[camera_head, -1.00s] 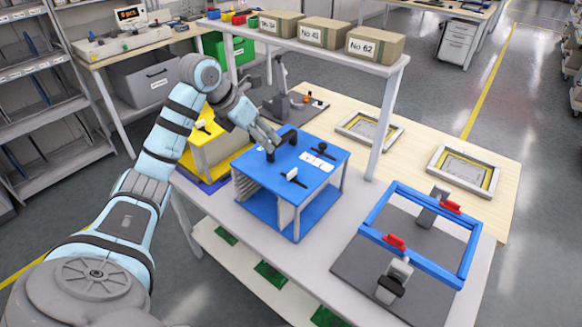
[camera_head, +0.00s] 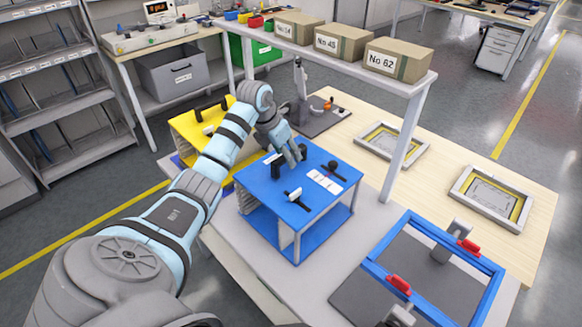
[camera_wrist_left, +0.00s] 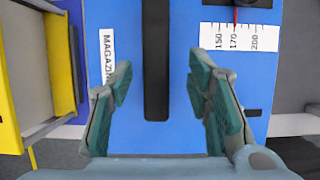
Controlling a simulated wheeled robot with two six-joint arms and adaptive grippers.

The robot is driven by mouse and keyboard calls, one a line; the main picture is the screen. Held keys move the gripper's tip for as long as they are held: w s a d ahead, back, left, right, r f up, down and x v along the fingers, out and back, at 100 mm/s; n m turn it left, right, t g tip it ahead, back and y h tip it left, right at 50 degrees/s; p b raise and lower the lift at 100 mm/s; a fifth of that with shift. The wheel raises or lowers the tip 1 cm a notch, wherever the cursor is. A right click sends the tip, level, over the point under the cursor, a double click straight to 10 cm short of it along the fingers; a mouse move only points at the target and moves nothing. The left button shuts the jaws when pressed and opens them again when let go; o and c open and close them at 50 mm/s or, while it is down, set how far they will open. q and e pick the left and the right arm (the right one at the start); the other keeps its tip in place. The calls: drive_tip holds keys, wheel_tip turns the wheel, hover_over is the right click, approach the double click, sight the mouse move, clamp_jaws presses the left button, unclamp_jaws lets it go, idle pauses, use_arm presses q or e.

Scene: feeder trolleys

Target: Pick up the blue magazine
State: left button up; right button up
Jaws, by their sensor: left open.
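The blue magazine (camera_head: 270,205) stands upright on the grey table, with a flat blue top, open sides and a blue base. Its top carries a black bar handle, a white scale label and black clamps. My left gripper (camera_head: 293,156) is over the far part of the top, close to the handle, and partly hides it. In the left wrist view the open fingers (camera_wrist_left: 158,85) stand on either side of the black handle (camera_wrist_left: 156,60), with blue surface showing in the gaps. I cannot tell whether the fingertips touch the top. My right gripper is out of view.
A yellow magazine (camera_head: 188,128) stands close on the left. A blue frame (camera_head: 430,308) with red-handled clamps is at the front right. A shelf with cardboard boxes (camera_head: 343,42) rises behind, its post (camera_head: 400,150) right of the magazine. Two grey frames lie on the wooden table.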

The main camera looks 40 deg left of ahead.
use_arm(q)
drive_tip(key=x, duration=0.3)
drive_tip(key=shift+w+a+f, duration=0.1)
drive_tip(key=shift+w, duration=0.4)
drive_tip(key=shift+f, duration=0.25)
drive_tip(key=shift+s+r, duration=0.1)
drive_tip(key=shift+s, duration=0.05)
drive_tip(key=shift+f, duration=0.3)
drive_tip(key=shift+c, duration=0.4)
clamp_jaws()
